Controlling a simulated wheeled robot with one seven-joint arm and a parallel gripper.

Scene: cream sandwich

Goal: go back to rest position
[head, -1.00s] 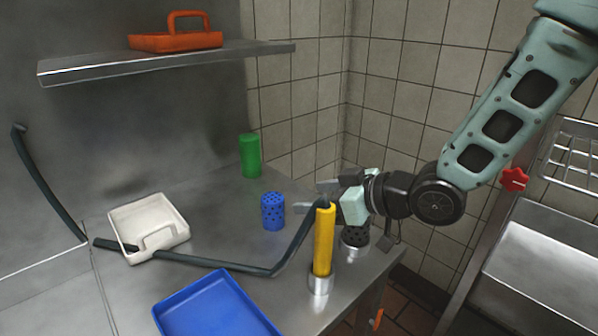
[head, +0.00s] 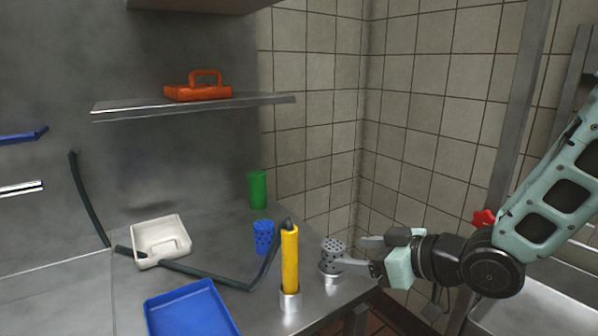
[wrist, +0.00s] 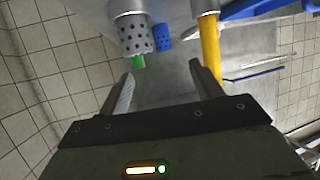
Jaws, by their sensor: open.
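My gripper (head: 358,253) is open and empty in the head view, at the right end of the steel counter. Its fingers point left, close to a grey perforated shaker (head: 333,254) that stands upright in a metal holder (head: 329,277). In the wrist view the two open fingers of my gripper (wrist: 162,85) have nothing between them, and the grey shaker (wrist: 134,34) is beyond them. I cannot tell from the head view whether a finger touches the shaker.
A yellow bottle (head: 290,260) stands in a metal holder left of the shaker. A blue perforated shaker (head: 264,236), a green cup (head: 257,189), a white tray (head: 143,257) and a blue tray (head: 175,308) are on the counter.

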